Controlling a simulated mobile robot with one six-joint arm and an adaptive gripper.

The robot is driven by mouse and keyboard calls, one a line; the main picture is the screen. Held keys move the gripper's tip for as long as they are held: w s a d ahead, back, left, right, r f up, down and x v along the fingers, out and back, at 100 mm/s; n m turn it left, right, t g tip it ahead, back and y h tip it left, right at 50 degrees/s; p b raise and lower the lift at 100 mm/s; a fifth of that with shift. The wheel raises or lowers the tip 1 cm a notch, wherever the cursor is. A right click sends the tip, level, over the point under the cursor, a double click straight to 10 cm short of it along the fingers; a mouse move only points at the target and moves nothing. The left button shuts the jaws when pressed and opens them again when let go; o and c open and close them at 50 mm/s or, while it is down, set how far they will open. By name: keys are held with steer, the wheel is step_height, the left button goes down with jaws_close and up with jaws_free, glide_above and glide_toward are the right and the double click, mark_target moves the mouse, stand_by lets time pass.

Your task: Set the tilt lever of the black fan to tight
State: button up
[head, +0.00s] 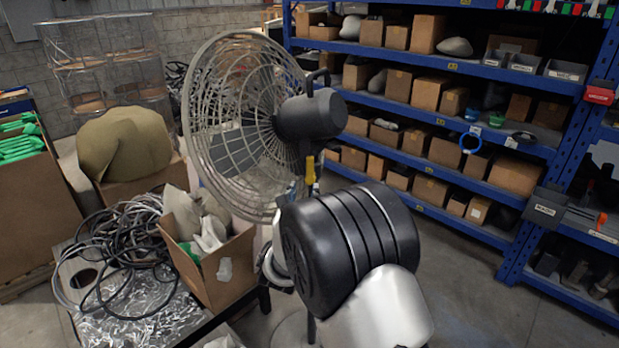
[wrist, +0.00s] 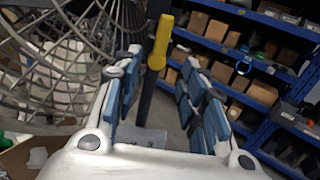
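The black fan (head: 309,116) stands in the middle of the head view, its round wire cage facing left. Its yellow tilt lever (head: 310,169) hangs down below the motor housing, beside the dark pole. In the wrist view the yellow lever (wrist: 160,42) is upright at top centre, in line with the gap between my fingers. My gripper (wrist: 162,65) is open, with a blue-padded finger on each side and nothing held. I cannot tell how deep the lever lies between the fingertips. In the head view my own arm hides most of the gripper.
The fan cage (wrist: 62,65) is close to the left finger. A table with coiled cables (head: 115,245) and an open cardboard box (head: 215,270) stands at left. Blue shelving (head: 440,115) with boxes fills the back right. The floor before the shelving is clear.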

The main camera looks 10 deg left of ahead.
mark_target(310, 174)
steer(key=w, duration=0.3)
steer(key=w+b, duration=0.1)
steer(key=w, duration=0.6)
steer(key=shift+w+d, duration=0.15)
steer(key=shift+d, duration=0.15)
steer(key=shift+c, duration=0.5)
jaws_close()
